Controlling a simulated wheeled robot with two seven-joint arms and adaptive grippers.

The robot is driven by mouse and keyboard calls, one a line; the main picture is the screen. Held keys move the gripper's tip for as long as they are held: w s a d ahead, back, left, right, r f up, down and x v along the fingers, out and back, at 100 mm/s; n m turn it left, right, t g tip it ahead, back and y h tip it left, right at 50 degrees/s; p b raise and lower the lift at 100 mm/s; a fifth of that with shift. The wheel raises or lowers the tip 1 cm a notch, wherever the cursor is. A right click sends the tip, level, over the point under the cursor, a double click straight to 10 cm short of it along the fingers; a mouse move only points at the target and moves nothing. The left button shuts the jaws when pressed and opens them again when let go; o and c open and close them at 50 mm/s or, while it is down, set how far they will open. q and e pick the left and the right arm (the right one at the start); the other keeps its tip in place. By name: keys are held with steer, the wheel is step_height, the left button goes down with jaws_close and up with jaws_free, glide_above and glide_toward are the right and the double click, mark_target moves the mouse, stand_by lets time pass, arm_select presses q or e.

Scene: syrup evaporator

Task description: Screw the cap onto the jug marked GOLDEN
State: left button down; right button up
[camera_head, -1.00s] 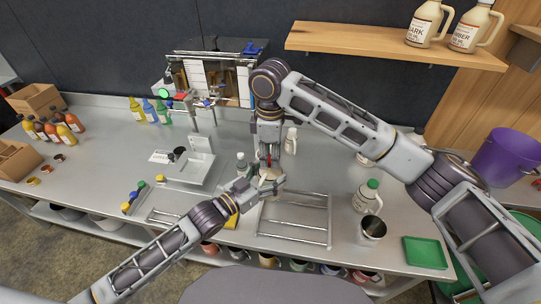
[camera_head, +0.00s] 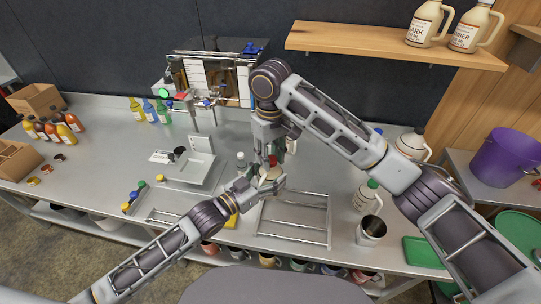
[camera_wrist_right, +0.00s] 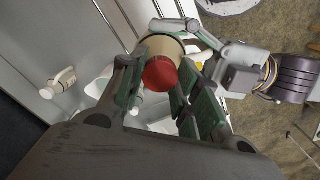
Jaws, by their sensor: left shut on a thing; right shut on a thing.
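A cream jug (camera_head: 270,174) stands at the middle of the bench, mostly hidden by my grippers; no label on it is readable. My left gripper (camera_head: 264,184) is shut on the jug from the front left. My right gripper (camera_head: 269,154) comes down from above and is shut on a red cap (camera_head: 272,161) at the jug's top. In the right wrist view the red cap (camera_wrist_right: 160,74) lies between the right fingers, in line with the cream jug body (camera_wrist_right: 158,45). I cannot tell whether its threads are engaged.
A green-capped jug (camera_head: 367,195), a metal cup (camera_head: 371,230) and a green tray (camera_head: 422,252) stand farther right. A scale (camera_head: 190,170) is to the left. The evaporator (camera_head: 213,80) stands behind.

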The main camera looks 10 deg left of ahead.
steer(key=m, duration=0.4)
steer(key=shift+w, duration=0.1)
steer(key=m, duration=0.3)
steer(key=o, duration=1.1)
steer(key=shift+o, duration=0.2)
steer(key=shift+r, duration=2.25)
steer(key=shift+r, duration=0.1)
steer(key=shift+c, duration=0.2)
